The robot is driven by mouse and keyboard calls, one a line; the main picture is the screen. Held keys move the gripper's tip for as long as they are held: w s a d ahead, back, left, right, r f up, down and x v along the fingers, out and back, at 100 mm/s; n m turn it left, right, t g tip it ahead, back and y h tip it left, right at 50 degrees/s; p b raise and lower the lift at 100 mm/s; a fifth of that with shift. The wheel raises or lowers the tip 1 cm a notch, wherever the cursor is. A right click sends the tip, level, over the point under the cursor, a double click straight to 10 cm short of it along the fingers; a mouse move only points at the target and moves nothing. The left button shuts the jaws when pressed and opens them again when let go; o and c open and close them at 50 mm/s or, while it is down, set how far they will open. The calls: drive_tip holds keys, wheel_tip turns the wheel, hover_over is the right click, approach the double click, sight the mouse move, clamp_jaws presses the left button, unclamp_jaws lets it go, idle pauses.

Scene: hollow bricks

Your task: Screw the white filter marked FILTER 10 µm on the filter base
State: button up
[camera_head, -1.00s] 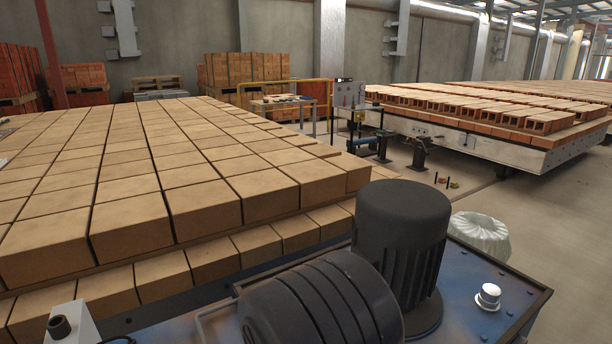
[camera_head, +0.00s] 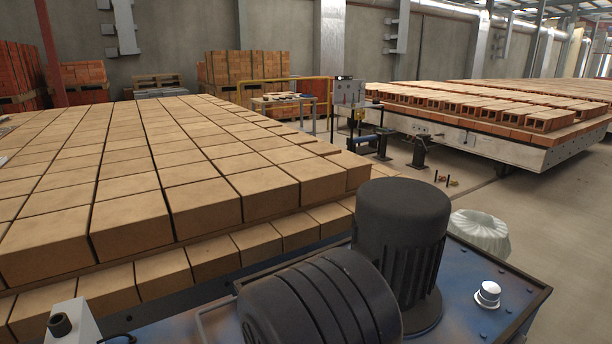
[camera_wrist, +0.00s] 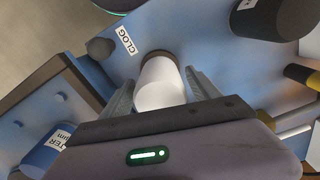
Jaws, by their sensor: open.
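In the wrist view, my gripper (camera_wrist: 160,77) is open, with one finger on each side of a white cylinder (camera_wrist: 162,88). The cylinder's far end meets a dark brown ring (camera_wrist: 160,55) on a blue surface. It looks like the white filter, but no marking on it shows, and its near end is hidden behind my gripper. I cannot tell whether the ring is the filter base. A blue cylinder (camera_wrist: 40,155) with a partly visible label ending in "TER" and "µm" is at the lower left. My gripper is not seen in the head view.
A label reading CLOG (camera_wrist: 127,40) is beside a dark round knob (camera_wrist: 100,48). A black cylinder (camera_wrist: 270,18) and a black-and-yellow handle (camera_wrist: 300,75) are at the right. In the head view, black motors (camera_head: 400,245) stand before stacked bricks (camera_head: 200,205).

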drive_tip(key=n, duration=0.4)
drive_tip(key=shift+p, duration=0.3)
drive_tip(key=n, duration=0.4)
drive_tip(key=shift+n+p, duration=0.4)
drive_tip(key=n, duration=0.4)
drive_tip(key=shift+p, duration=0.4)
drive_tip(key=n, duration=0.3)
drive_tip(key=shift+p, duration=0.3)
clamp_jaws()
drive_tip(key=shift+m+b, duration=0.55)
drive_tip(key=shift+m, duration=0.75)
drive_tip(key=shift+f+m+b, duration=0.1)
drive_tip(key=shift+m+b, duration=0.3)
drive_tip(key=shift+m, duration=1.1)
